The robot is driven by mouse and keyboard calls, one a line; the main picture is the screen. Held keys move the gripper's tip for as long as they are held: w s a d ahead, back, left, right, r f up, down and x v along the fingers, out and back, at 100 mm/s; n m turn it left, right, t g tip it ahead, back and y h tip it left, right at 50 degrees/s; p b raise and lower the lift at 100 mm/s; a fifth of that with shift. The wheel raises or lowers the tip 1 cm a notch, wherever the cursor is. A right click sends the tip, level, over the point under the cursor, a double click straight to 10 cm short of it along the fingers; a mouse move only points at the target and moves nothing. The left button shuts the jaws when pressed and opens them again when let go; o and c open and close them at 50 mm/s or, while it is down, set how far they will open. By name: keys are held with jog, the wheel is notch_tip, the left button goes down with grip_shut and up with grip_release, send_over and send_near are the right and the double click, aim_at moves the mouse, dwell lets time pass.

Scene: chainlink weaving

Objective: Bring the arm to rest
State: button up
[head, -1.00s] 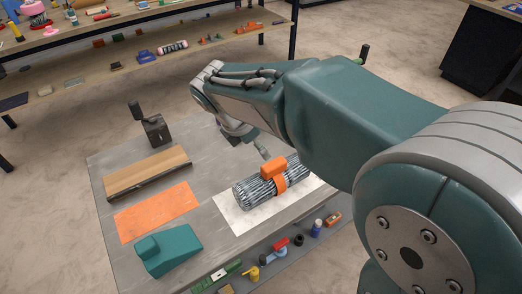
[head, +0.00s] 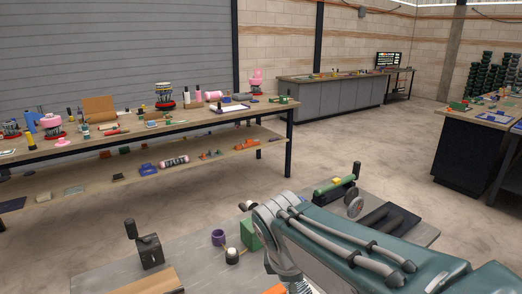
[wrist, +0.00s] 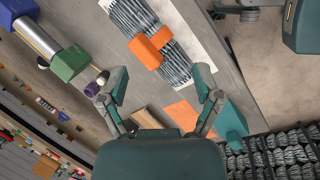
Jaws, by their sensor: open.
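My gripper (wrist: 160,78) is open, with its two fingers spread apart and nothing between them in the wrist view. Beyond it lies a grey wire bundle (wrist: 128,22) with an orange clip (wrist: 150,48) around it, on a white sheet (wrist: 190,40) on the workbench. The bundle is apart from the fingers. In the head view my arm (head: 360,250) reaches in from the lower right over the workbench (head: 100,278); my fingers are out of sight there.
The bench also holds a black crank device (head: 149,250), a green block (head: 250,235) and a purple cup (head: 218,237). A two-level shelf table (head: 200,122) stands behind. Dark rolls (wrist: 285,155) show at the wrist view's lower right. Open floor (head: 350,150) lies behind the bench.

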jog(key=s+d+m+t+y, duration=0.2)
jog(key=s+d+m, duration=0.7)
jog(key=m, duration=0.7)
jog(key=s+t, duration=0.1)
jog(key=s, duration=0.2)
jog(key=shift+r+m, duration=0.2)
jog(key=shift+m, duration=0.2)
jog(key=c, duration=0.4)
jog(key=shift+o, duration=0.2)
jog(key=shift+a, duration=0.15)
